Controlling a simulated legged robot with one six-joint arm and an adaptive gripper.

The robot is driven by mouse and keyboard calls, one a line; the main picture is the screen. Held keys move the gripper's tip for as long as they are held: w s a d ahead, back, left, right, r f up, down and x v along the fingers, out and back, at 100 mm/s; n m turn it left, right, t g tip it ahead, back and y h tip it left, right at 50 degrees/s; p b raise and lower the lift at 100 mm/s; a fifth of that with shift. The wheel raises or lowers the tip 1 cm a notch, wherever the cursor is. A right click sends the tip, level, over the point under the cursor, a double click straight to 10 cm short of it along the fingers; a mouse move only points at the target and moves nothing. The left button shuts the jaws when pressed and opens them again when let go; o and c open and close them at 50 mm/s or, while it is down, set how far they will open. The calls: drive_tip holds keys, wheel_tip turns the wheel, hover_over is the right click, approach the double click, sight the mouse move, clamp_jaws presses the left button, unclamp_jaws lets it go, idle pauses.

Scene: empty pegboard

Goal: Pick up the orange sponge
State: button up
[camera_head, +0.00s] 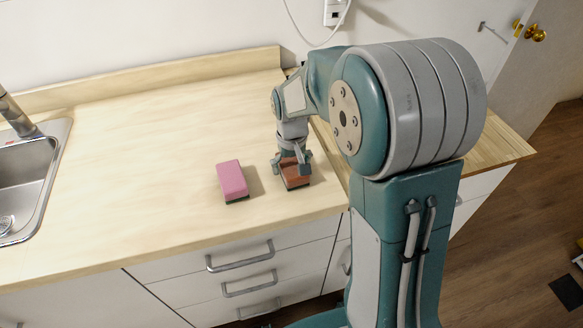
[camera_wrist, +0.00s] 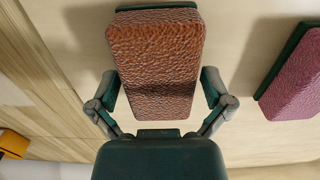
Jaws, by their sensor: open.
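The orange sponge (camera_head: 296,178) has a textured orange-brown top and a dark green base. It lies on the counter near its front edge, partly hidden by my gripper (camera_head: 291,165) in the head view. In the wrist view the sponge (camera_wrist: 156,60) fills the upper middle. My gripper (camera_wrist: 160,92) is open there, with one finger on each side of the sponge's nearer part. I cannot tell whether the fingers touch it.
A pink sponge (camera_head: 233,181) lies left of the orange one; it also shows at the right in the wrist view (camera_wrist: 296,80). A sink (camera_head: 45,170) is at the far left. The counter (camera_head: 140,150) between is clear. A low backsplash (camera_head: 150,85) runs along the back.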

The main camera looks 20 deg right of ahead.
sight(291, 163)
drive_tip(key=c, duration=0.6)
drive_tip(key=shift+r, duration=0.5)
wheel_tip(291, 163, up, 2)
drive_tip(key=shift+r, duration=0.25)
drive_tip(key=s+r, duration=0.4)
drive_tip(key=r, duration=0.1)
drive_tip(key=shift+s+a, duration=0.1)
drive_tip(key=shift+a, duration=0.05)
drive_tip(key=s+r, duration=0.4)
drive_tip(key=s, duration=0.5)
drive_tip(key=shift+s+a+r, duration=0.3)
drive_tip(key=shift+s, duration=0.1)
drive_tip(key=shift+c, duration=0.2)
